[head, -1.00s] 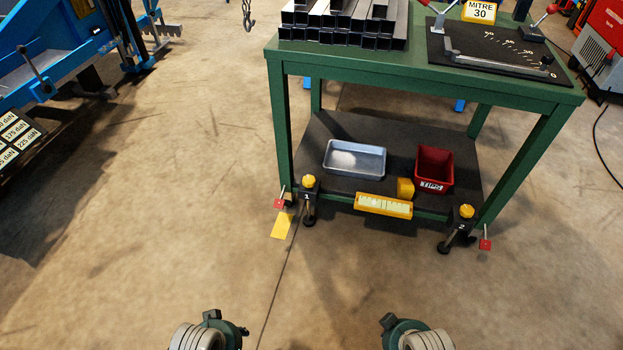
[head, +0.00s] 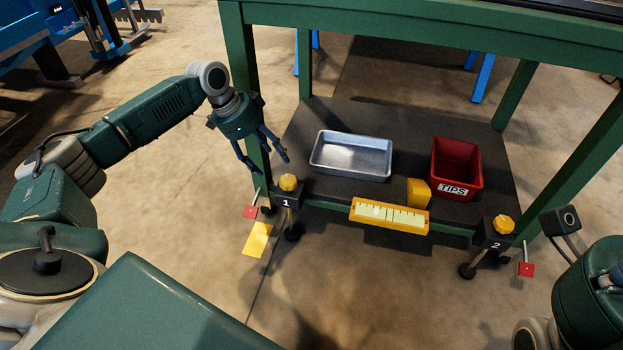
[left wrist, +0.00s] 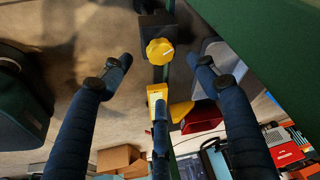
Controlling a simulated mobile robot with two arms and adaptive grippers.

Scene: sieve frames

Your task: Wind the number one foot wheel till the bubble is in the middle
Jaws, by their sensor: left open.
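The number one foot wheel (head: 289,183) is a yellow lobed knob on a black block marked 1, at the left front corner of the green bench's lower shelf. It also shows in the left wrist view (left wrist: 160,51), ahead between my fingers. My left gripper (head: 272,166) is open and empty, just above and left of the wheel, apart from it. The yellow level (head: 389,215) with a pale marked window is on the shelf's front edge; I cannot make out its bubble. The number two foot wheel (head: 503,225) is at the right front corner. My right gripper's fingers are out of view.
On the dark lower shelf (head: 325,113) are a metal tray (head: 350,156), a red TIPS bin (head: 457,168) and a yellow block (head: 418,192). A green bench leg (head: 241,65) stands close to my left gripper. Red-ended levers (head: 250,211) (head: 526,269) stick out by both feet.

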